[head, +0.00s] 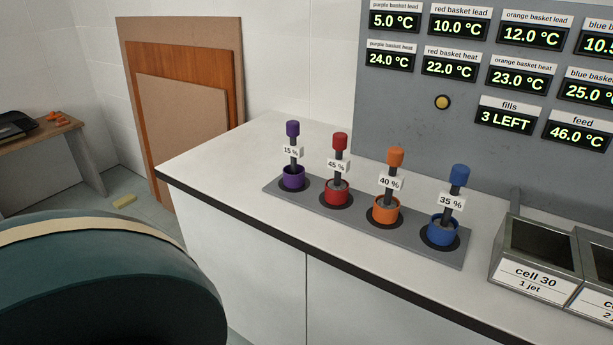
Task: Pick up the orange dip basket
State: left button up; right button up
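The orange dip basket (386,210) stands upright in the third spot from the left on a grey rack (279,192) on the white counter. It has an orange cup, a dark stem with a "40 %" tag and an orange knob on top. The red basket (337,193) stands to its left and the blue basket (444,230) to its right. The purple basket (293,178) is at the far left of the row. Neither of my grippers shows in the head view.
A metal cell labelled "cell 30" (526,276) stands right of the rack, with another beside it. A grey panel (400,110) with temperature displays rises behind. The counter (225,165) is clear left of the rack. A dark green rounded object (110,290) fills the lower left.

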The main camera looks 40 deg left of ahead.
aim_at(386, 207)
jog(key=u, duration=0.45)
jog(key=i+l+u, duration=0.1)
jog(key=u, duration=0.35)
jog(key=l+u, duration=0.2)
jog(key=u, duration=0.25)
jog(key=i+l, duration=0.1)
jog(key=l, duration=0.15)
jog(key=i+l, duration=0.1)
jog(key=l, duration=0.15)
jog(key=j, duration=1.6)
jog(key=j+z, duration=0.3)
jog(key=z, duration=0.15)
jog(key=j+z, duration=0.3)
jog(key=z, duration=0.2)
